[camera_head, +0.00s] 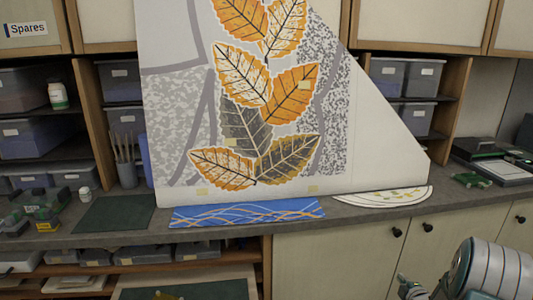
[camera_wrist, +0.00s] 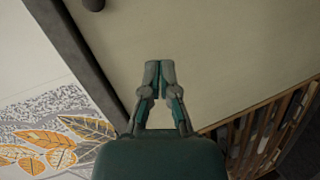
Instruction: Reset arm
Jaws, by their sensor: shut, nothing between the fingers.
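My gripper (camera_wrist: 159,72) shows in the wrist view with its two fingertips together and nothing between them. It is in front of a plain cream cabinet front, apart from the leaf-painted panel (camera_wrist: 50,135) at the lower left of that view. In the head view, part of my arm shows at the lower right, below the counter's edge. The painted panel (camera_head: 265,130) stands upright on the counter, with orange and dark grey leaves on a white and speckled ground.
The grey counter (camera_head: 380,212) runs across the head view. A blue patterned strip (camera_head: 247,213) and a white semicircular piece (camera_head: 385,198) lie at the panel's foot. A dark green mat (camera_head: 115,214) lies at left. Cabinet doors (camera_head: 340,262) with dark knobs are below.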

